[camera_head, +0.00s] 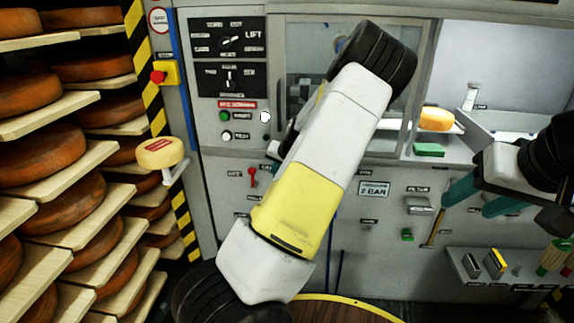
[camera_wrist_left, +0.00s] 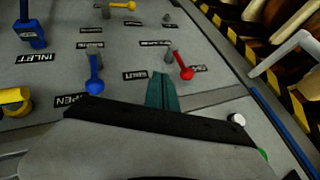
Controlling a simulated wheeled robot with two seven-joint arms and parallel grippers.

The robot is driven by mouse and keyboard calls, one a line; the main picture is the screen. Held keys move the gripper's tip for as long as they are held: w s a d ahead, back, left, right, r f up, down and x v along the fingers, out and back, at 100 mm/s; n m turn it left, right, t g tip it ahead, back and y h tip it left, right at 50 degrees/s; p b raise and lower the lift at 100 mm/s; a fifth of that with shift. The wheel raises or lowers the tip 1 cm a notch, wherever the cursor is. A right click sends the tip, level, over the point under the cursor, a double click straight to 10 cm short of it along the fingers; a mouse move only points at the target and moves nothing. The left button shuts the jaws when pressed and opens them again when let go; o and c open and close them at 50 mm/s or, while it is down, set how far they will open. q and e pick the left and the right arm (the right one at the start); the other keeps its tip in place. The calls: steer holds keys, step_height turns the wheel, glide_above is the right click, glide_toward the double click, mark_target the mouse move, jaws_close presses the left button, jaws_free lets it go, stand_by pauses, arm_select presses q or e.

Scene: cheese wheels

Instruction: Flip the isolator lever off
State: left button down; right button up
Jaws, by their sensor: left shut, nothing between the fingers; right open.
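A red lever (camera_head: 252,175) with a rounded knob end is on the grey panel front, left of my left arm. Its knob points up in the head view. The red lever (camera_wrist_left: 184,68) also shows in the left wrist view, close beyond the fingertips and slightly right of them. I cannot read its label surely, so I cannot tell which lever is the isolator. My left gripper (camera_wrist_left: 162,80) has its teal fingers shut together and empty, apart from the lever. In the head view my left arm mostly hides it. My right gripper (camera_head: 467,205) is open and empty at the right.
A blue lever (camera_wrist_left: 95,80), a yellow lever (camera_wrist_left: 118,6) and a blue valve handle (camera_wrist_left: 30,32) are near the red one. A green button (camera_head: 224,116) and white button (camera_head: 226,135) sit above it. Cheese shelves (camera_head: 60,106) stand left, beyond a striped post (camera_head: 152,95).

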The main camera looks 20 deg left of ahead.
mark_target(253, 178)
arm_select(q)
steer(key=w+a+f, duration=0.1)
steer(key=a+f, duration=0.1)
steer(key=w+a+f, duration=0.1)
steer(key=a+f, duration=0.1)
steer(key=a, duration=0.1)
steer(key=a+f, duration=0.2)
steer(key=a, duration=0.1)
steer(key=shift+w+f, duration=0.35)
steer(key=shift+w, duration=0.05)
steer(key=shift+a, duration=0.1)
